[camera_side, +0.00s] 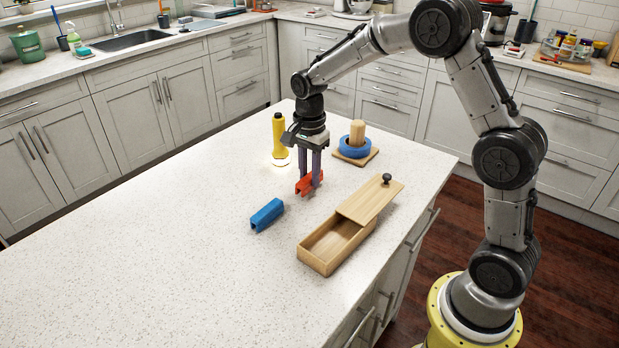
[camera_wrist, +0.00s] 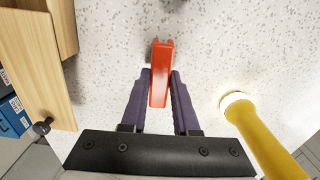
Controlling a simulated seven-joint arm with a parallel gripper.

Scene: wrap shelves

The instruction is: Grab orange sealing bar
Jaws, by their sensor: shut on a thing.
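The orange sealing bar (camera_side: 304,185) is a short orange-red channel-shaped piece at the middle of the white counter in the side view. It also shows in the wrist view (camera_wrist: 161,62), running lengthwise between the fingers. My gripper (camera_side: 313,178) points straight down at it. In the wrist view my gripper (camera_wrist: 160,85) has its two purple fingers closed against the bar's sides. The bar is at or very near the counter surface; I cannot tell whether it is lifted.
A blue bar (camera_side: 267,215) lies to the left front. A wooden box (camera_side: 322,262) with its lid (camera_side: 368,201) slid partly open stands at the right. A yellow flashlight (camera_side: 280,135) and a blue ring on a wooden peg stand (camera_side: 354,150) are behind. The counter's left is clear.

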